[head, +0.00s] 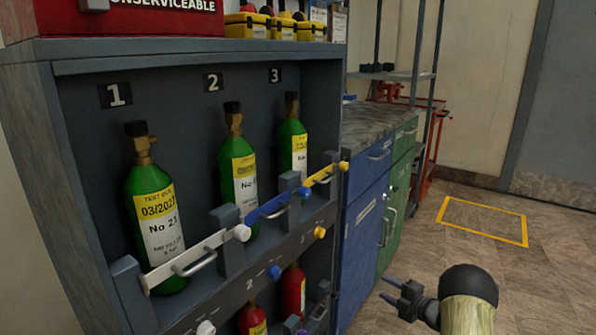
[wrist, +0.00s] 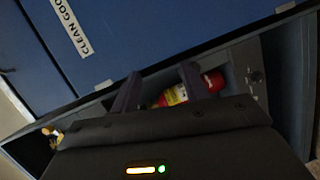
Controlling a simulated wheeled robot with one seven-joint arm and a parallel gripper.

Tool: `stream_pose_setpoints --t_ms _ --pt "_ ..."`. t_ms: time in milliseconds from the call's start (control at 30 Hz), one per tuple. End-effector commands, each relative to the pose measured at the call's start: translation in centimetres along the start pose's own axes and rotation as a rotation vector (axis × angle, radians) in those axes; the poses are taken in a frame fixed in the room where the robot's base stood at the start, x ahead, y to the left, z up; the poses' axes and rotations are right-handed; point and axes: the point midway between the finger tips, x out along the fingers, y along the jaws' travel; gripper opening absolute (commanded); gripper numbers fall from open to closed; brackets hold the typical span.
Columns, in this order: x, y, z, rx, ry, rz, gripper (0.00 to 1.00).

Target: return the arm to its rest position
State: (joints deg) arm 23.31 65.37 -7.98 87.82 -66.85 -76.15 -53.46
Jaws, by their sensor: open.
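My gripper (head: 404,299) shows at the lower right of the head view, in front of the blue and green cabinets and clear of the rack. Its two fingers are apart with nothing between them in the head view. In the wrist view my gripper's fingers (wrist: 160,85) are spread, and a red bottle with a yellow label (wrist: 185,92) lies in the line of sight beyond them. I cannot tell its distance. My forearm (head: 468,300) comes in from the bottom edge.
A grey rack (head: 200,58) holds three green cylinders (head: 152,215) behind latch bars, with red cylinders (head: 292,290) below. A blue cabinet (head: 362,245) and a green cabinet (head: 402,190) stand beyond. Open floor (head: 540,285) with a yellow square (head: 484,207) lies to the right.

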Motion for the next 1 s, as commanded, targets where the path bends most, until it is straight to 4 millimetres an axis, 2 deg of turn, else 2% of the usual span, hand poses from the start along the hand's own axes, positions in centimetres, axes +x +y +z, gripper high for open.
stream_pose_setpoints --t_ms 33,100,267,400,567,667,800,1000 --pt "0.4 2.7 -0.4 0.045 -0.06 -0.017 0.45" --pt "0.6 4.8 -0.5 0.122 -0.151 -0.043 0.45" --pt "-0.1 9.1 -1.9 0.321 -0.352 -0.09 0.45" --pt "-1.7 11.8 -4.3 0.516 -0.518 -0.125 0.45" --pt "-4.6 13.7 -8.5 0.755 -0.699 -0.167 0.45" --pt "-7.0 14.3 -11.8 0.909 -0.808 -0.196 0.45" --pt "-10.9 14.4 -17.3 1.127 -0.958 -0.243 0.45" --pt "-16.5 13.6 -25.0 1.391 -1.145 -0.317 0.45"
